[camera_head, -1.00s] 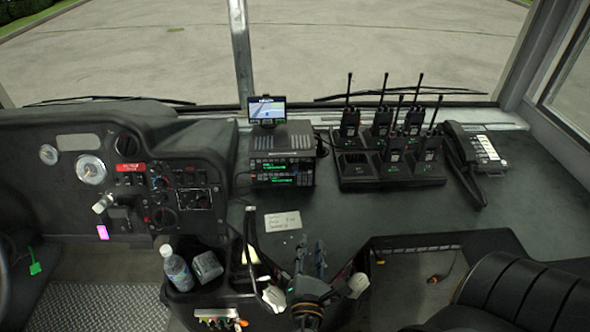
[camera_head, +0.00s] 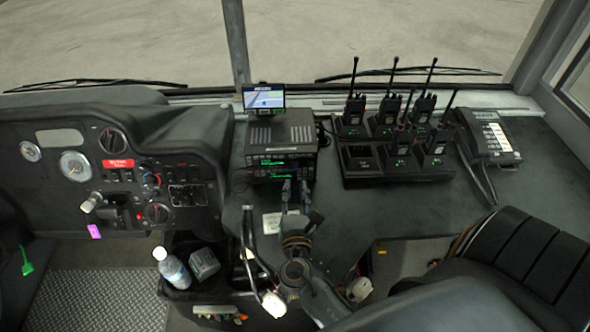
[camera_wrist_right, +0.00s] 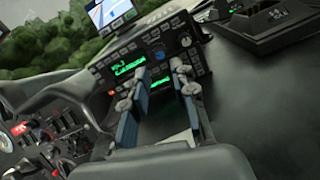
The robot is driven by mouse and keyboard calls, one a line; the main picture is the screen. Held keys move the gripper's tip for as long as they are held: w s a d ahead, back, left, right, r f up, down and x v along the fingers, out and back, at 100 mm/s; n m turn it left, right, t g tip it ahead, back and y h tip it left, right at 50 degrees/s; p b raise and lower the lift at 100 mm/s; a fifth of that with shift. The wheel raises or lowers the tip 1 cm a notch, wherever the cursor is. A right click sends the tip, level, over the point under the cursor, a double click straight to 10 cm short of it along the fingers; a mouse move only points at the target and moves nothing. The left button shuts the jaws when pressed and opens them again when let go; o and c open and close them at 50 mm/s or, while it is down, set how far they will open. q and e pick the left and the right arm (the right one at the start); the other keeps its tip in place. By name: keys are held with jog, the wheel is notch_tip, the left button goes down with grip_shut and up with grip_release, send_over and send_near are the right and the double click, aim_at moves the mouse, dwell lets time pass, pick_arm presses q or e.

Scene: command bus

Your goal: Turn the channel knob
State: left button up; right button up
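The black radio (camera_head: 262,164) with green displays sits on the dashboard below a small screen. It also shows in the right wrist view (camera_wrist_right: 107,72), with buttons and small knobs on its face. A small round knob (camera_wrist_right: 186,41) is near the face's right end; I cannot tell which knob is the channel knob. My right gripper (camera_head: 295,186) is open and empty, its two fingers apart in front of the radio's lower right part. In the right wrist view its fingers (camera_wrist_right: 160,84) point at the radio's face and hide part of it. My left gripper is not in view.
A charger rack (camera_head: 395,177) with several handheld radios and a telephone handset (camera_head: 487,140) stand to the right. The small screen (camera_head: 264,98) is above the radio. A paper note (camera_head: 271,223) lies before it. A bottle (camera_head: 173,268) stands at lower left.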

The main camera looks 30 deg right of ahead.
aim_at(295, 169)
jog(key=x, duration=0.4)
jog(key=shift+w+d+r+p, duration=0.1)
jog(key=shift+w+d+p, duration=0.1)
jog(key=shift+p, duration=0.15)
jog(key=shift+w+d, duration=0.25)
jog(key=shift+w, duration=0.3)
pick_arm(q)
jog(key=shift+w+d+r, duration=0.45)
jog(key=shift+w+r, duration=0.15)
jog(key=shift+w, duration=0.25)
pick_arm(e)
grip_shut()
